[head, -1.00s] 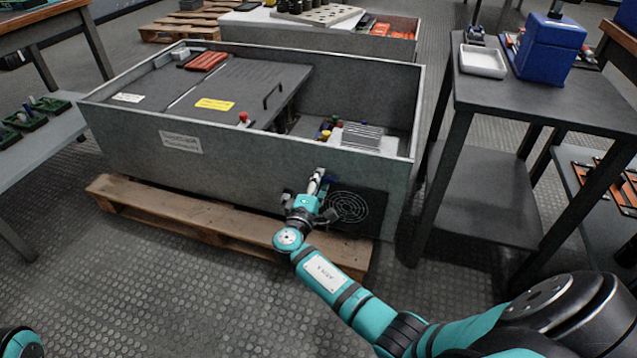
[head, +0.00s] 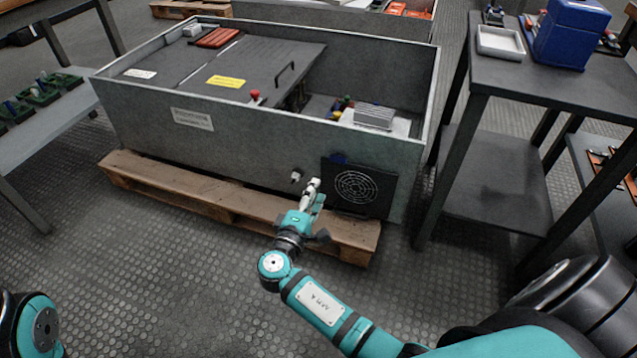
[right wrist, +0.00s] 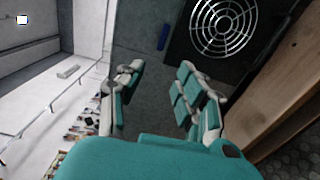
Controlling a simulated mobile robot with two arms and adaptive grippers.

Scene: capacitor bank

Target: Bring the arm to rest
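My right arm in teal and black reaches in from the lower right of the head view. Its gripper (head: 312,190) is in front of the grey cabinet's (head: 260,148) front wall, left of the black fan grille (head: 357,187). In the right wrist view the gripper (right wrist: 160,95) has its two fingers apart with nothing between them; the fan grille (right wrist: 222,25) lies beyond. A small knob-like part (head: 296,176) sticks out of the wall just above and left of the fingertips. Of my left arm only a teal joint shows at the lower left; its gripper is out of view.
The cabinet stands on a wooden pallet (head: 190,203), close below my right gripper. A dark table (head: 560,85) with a white tray (head: 500,42) and a blue box (head: 570,35) stands at the right. A grey bench (head: 50,122) is at the left. The near floor is clear.

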